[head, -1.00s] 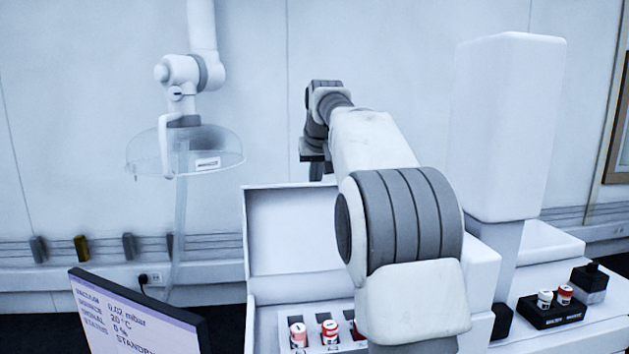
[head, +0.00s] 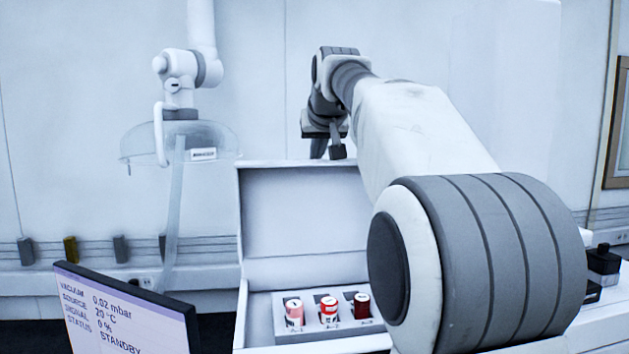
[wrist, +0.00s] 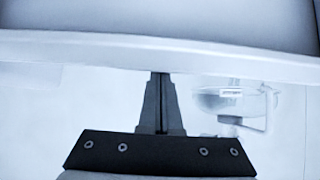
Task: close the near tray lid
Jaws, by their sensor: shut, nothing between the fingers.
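The near tray lid (head: 300,212) stands open and upright at the back of the white tray (head: 252,325), left of my arm. My gripper (head: 328,153) is above and near the lid's top edge, with its fingers pointing down. In the wrist view my gripper (wrist: 160,78) is shut and empty, its fingertips close to a long pale edge (wrist: 160,50) that looks like the lid's rim. I cannot tell whether they touch it. My arm hides the right part of the lid and tray.
Several holes in the tray's insert hold vials, including a red-and-white one (head: 328,310) and a dark red one (head: 361,308). A monitor (head: 125,310) stands front left. A clear hood (head: 180,142) on a jointed arm hangs at the left. A black block (head: 603,258) is at the right.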

